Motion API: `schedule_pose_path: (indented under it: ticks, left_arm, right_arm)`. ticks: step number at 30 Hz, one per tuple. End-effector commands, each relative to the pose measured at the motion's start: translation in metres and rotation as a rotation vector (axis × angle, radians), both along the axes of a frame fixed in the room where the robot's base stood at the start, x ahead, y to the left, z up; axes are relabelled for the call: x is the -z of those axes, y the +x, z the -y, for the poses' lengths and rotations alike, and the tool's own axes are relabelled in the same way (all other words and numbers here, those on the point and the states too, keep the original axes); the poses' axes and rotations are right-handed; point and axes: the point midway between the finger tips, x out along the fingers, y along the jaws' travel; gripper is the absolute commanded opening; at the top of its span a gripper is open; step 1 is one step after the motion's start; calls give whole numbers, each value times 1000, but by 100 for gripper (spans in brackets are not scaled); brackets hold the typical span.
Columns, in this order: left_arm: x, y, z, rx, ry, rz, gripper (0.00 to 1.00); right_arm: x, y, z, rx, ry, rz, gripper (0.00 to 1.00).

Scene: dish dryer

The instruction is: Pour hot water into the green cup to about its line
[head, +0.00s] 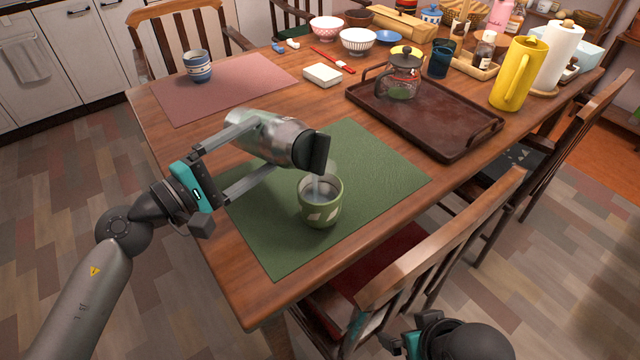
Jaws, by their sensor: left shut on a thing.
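The green cup (324,212) with pale patches stands upright on the green mat (378,160). My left gripper (265,144) is shut on a silvery metal flask (262,135) with a black part at its mouth end. The flask is tipped toward the right, with its mouth above the cup. A thin pale stream runs from the mouth down into the cup, with faint steam near it. Greyish liquid shows inside the cup; I cannot make out a line. My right gripper (412,345) is partly in view at the bottom edge; its fingers do not show clearly.
A dark tray (455,140) with a glass teapot (401,75) is to the right of the mat. A pink mat (235,95) with a blue-striped cup (197,66) lies at the back left. A yellow jug (518,73) stands at right. A chair (440,250) is at the near edge.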

Motion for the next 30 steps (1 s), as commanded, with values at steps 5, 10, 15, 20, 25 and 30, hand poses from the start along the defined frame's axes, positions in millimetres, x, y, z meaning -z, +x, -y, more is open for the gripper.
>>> schedule_pose_path:
  ticks: [5, 10, 15, 20, 25, 30]
  left_arm:
    - [-4, 0, 0, -1, 2, 12, 0]
    - [-4, 0, 0, -1, 6, 16, 0]
    - [-5, -1, 1, -2, 11, 21, 0]
    - [-6, -1, 1, -2, 15, 25, 0]
    - [-6, -1, 1, -2, 16, 26, 0]
    - [-6, -1, 1, -2, 17, 27, 0]
  right_arm:
    - [-2, 0, 0, 0, 1, 3, 100]
    - [-2, 0, 0, 0, -1, 2, 100]
    - [-1, 0, 1, 0, -1, 1, 100]
    - [-1, 0, 1, 1, -2, -1, 100]
    - [-1, -1, 1, -1, -4, -1, 100]
    - [-1, -1, 2, -3, -6, -2, 100]
